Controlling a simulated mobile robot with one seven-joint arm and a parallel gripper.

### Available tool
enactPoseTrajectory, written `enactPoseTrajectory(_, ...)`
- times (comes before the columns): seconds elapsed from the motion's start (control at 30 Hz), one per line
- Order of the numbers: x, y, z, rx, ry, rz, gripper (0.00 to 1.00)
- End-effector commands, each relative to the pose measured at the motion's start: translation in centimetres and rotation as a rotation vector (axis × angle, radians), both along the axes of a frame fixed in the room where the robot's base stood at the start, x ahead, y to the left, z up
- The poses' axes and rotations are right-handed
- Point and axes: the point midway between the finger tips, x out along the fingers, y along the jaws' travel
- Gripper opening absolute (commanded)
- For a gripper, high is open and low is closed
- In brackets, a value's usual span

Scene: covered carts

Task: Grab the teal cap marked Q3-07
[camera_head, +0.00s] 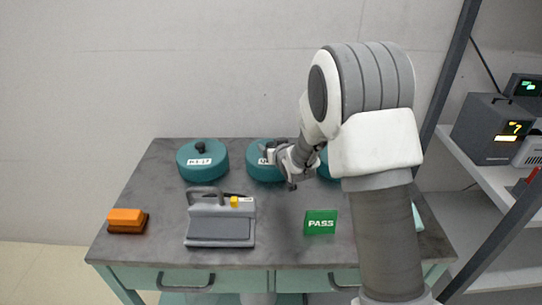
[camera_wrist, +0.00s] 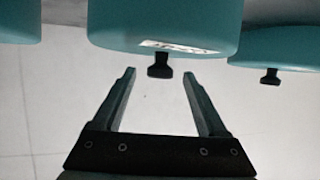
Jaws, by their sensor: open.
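Three teal caps with black knobs stand in a row at the back of the table. The middle teal cap (camera_head: 262,170) has a white label starting with "Q"; my gripper hides the rest. The left teal cap (camera_head: 202,163) has a label that seems to read "K1-17". The right teal cap (camera_head: 324,166) is mostly hidden by my arm. My gripper (camera_head: 280,160) is open and empty at the middle cap. In the wrist view, where the caps hang knob-down, the middle cap's knob (camera_wrist: 160,66) shows between the fingertips; contact cannot be told.
A grey toolbox-like case (camera_head: 220,228) with a handle and a yellow block (camera_head: 234,202) on it stands at the front middle. An orange-topped block (camera_head: 126,217) is at front left. A green PASS sign (camera_head: 320,222) stands right of the case. Shelves with instruments (camera_head: 492,128) are at right.

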Motion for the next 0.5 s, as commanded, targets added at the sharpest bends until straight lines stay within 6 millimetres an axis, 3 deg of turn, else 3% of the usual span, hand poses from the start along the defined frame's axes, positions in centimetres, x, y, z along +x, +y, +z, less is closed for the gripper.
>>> enactPoseTrajectory(0.13,-0.03,-0.03,0.02,0.0,0.0,0.0,0.74)
enactPoseTrajectory(0.5,-0.04,-0.03,0.03,0.0,0.0,0.0,0.07)
